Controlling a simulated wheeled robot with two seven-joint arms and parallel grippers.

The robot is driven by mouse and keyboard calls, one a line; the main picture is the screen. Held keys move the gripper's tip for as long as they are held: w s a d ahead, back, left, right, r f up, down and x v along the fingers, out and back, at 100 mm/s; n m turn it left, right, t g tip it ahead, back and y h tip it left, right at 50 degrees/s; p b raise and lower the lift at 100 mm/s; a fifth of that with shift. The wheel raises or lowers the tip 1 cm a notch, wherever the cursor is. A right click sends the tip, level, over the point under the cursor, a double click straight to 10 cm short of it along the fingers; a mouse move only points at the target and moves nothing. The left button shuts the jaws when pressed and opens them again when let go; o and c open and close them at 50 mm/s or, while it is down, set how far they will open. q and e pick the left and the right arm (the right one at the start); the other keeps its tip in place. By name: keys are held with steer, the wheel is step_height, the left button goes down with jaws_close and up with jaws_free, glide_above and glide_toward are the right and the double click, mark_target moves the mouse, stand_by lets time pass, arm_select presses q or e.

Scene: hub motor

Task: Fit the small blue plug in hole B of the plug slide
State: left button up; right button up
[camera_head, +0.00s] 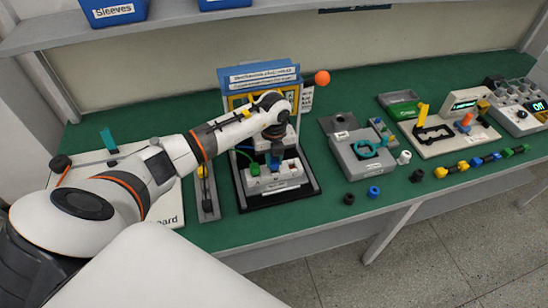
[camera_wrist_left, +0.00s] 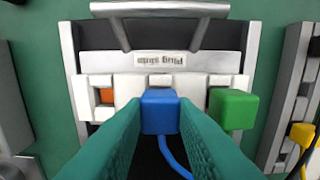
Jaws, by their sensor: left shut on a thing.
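The plug slide (camera_head: 285,183) is a light block with a label and a grey handle, on a dark base in the middle of the bench. In the left wrist view the plug slide (camera_wrist_left: 200,83) shows upside down. My left gripper (camera_head: 275,165) is over it, with its teal fingers (camera_wrist_left: 160,125) shut on the small blue plug (camera_wrist_left: 160,108). The blue plug is at the middle position of the slide's row; its lower end is hidden, so I cannot tell how deep it sits. A green plug (camera_wrist_left: 231,108) is at the right position, and an orange square (camera_wrist_left: 106,96) shows at the left one. My right gripper is out of view.
A blue-and-yellow labelled panel (camera_head: 258,78) stands behind the slide, with an orange ball (camera_head: 322,77) beside it. A grey box (camera_head: 362,158) stands to the right. A narrow grey tray (camera_head: 207,205) is close on the left. Small loose parts lie along the front edge.

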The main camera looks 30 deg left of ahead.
arm_select(q)
steer(key=shift+f, duration=0.2)
steer(key=o, duration=1)
steer(key=shift+o, duration=0.2)
steer(key=shift+r, duration=0.15)
step_height(320, 180, up, 12)
steer(key=b, duration=0.2)
